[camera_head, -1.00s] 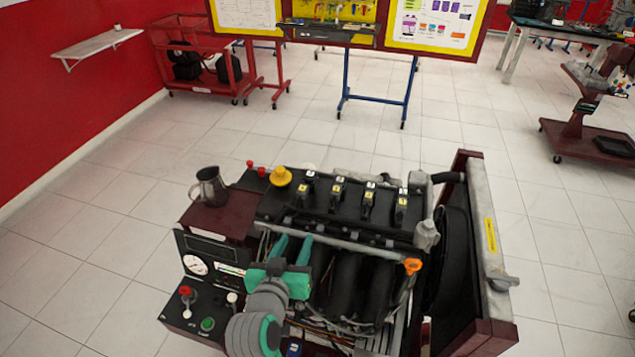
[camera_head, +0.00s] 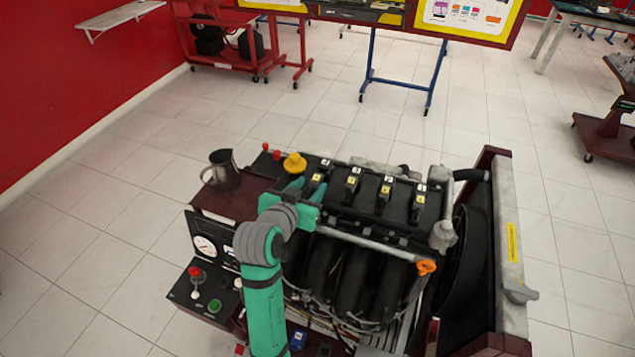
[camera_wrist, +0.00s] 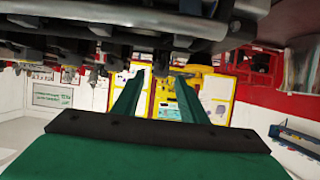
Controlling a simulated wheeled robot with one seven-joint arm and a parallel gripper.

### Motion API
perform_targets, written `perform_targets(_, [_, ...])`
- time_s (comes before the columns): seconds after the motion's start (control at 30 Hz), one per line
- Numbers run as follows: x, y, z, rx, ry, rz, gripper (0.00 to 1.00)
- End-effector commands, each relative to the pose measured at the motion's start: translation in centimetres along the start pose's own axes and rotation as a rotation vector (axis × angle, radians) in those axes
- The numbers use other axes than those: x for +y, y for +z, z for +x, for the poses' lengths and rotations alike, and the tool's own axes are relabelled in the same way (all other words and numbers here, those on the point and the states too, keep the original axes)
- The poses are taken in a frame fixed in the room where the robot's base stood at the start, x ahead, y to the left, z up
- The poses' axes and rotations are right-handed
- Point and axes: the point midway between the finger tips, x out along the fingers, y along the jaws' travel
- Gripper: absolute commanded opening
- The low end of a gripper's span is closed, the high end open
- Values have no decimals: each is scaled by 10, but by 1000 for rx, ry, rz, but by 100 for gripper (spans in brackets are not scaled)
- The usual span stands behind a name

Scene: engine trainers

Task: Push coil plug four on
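The engine (camera_head: 350,265) stands on a dark red frame in the head view. A row of black ignition coils with small yellow and white tags runs along its top: the leftmost coil (camera_head: 318,181), two middle coils (camera_head: 351,186) (camera_head: 384,195) and the rightmost coil (camera_head: 418,203). The tag numbers are too small to read surely, so I cannot tell which is four. My teal gripper (camera_head: 300,184) is at the left end of the row, just in front of the leftmost coil; contact cannot be told. In the wrist view my gripper (camera_wrist: 158,75) has its fingers apart with nothing between them.
A control box (camera_head: 205,295) with red and green buttons is at the front left. A radiator and fan (camera_head: 465,255) stand at the right. Open floor surrounds the stand.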

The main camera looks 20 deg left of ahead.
Motion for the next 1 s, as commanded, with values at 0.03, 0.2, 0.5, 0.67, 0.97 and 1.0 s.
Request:
perform_targets(0.03, [0, 1, 8, -3, 0, 0, 39])
perform_targets(0.2, [2, 0, 27, 0, 3, 3, 39])
perform_targets(0.5, [6, -1, 37, 0, 8, 4, 39])
perform_targets(0.67, [6, -1, 37, 0, 8, 4, 32])
perform_targets(0.97, [6, -1, 38, 0, 9, 4, 0])
perform_targets(1.0, [8, -2, 40, 0, 11, 5, 0])
